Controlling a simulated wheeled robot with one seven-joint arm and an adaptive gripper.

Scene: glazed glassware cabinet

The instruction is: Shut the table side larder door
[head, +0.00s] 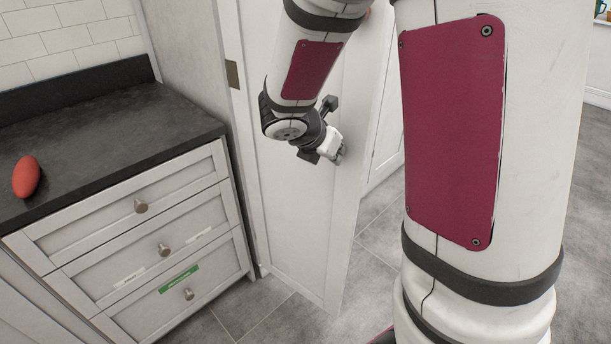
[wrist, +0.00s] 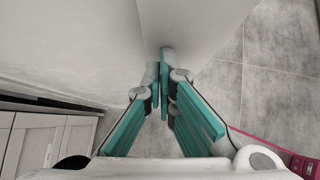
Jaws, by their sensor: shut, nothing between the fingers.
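The white larder door (head: 290,215) stands open in the head view, angled out over the floor, with a hinge (head: 232,75) visible at its left side. I cannot tell whether it is the table side one. My arm hides its upper part. My gripper (head: 338,152) is in front of the door's face, close to its free edge. In the wrist view my gripper (wrist: 164,65) has its teal-padded fingers together, with nothing between them. Pale panel surfaces (wrist: 65,45) lie around the fingertips there. I cannot tell whether the fingers touch the door.
A drawer unit (head: 150,235) with a dark worktop (head: 110,135) stands to the left. A red oval object (head: 27,177) lies on the worktop. Another white panel (head: 388,125) shows behind the door. Grey tiled floor (head: 255,318) is clear in front of the door.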

